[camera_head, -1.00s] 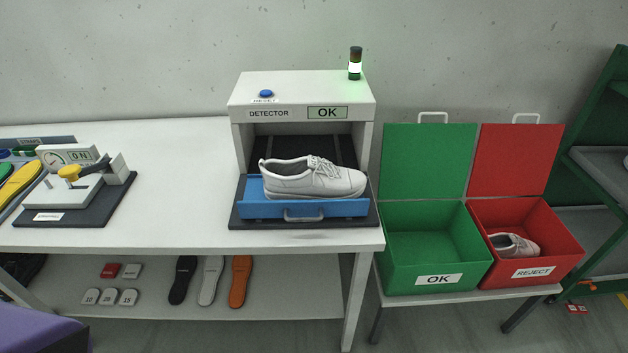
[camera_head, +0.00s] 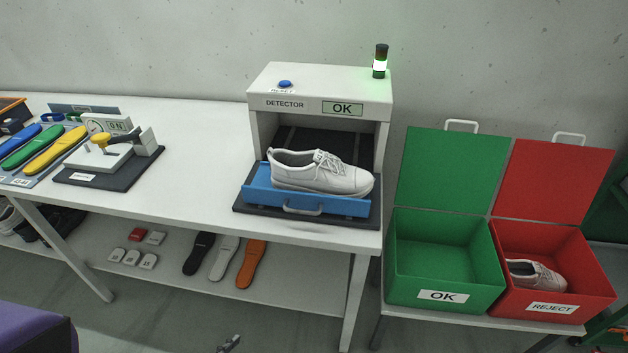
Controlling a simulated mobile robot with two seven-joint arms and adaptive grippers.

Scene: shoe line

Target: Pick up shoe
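A white lace-up shoe (camera_head: 322,174) sits upright on the blue sliding tray (camera_head: 348,206) in front of the detector (camera_head: 318,104), toe to the right. The detector's screen reads OK and its lamp (camera_head: 380,62) glows green at the bottom. Another pale shoe (camera_head: 536,274) lies in the red REJECT box (camera_head: 588,299). A small dark metal part at the bottom edge, left of centre, may be the tip of one gripper, but I cannot tell which. Neither gripper shows clearly, and nothing touches the shoe on the tray.
The open green OK box (camera_head: 409,284) is empty, right of the white table (camera_head: 205,135). A press-like device (camera_head: 108,158) and coloured insoles (camera_head: 50,152) stand on the table's left. Soles and small blocks lie on the lower shelf (camera_head: 177,268). The table between device and detector is clear.

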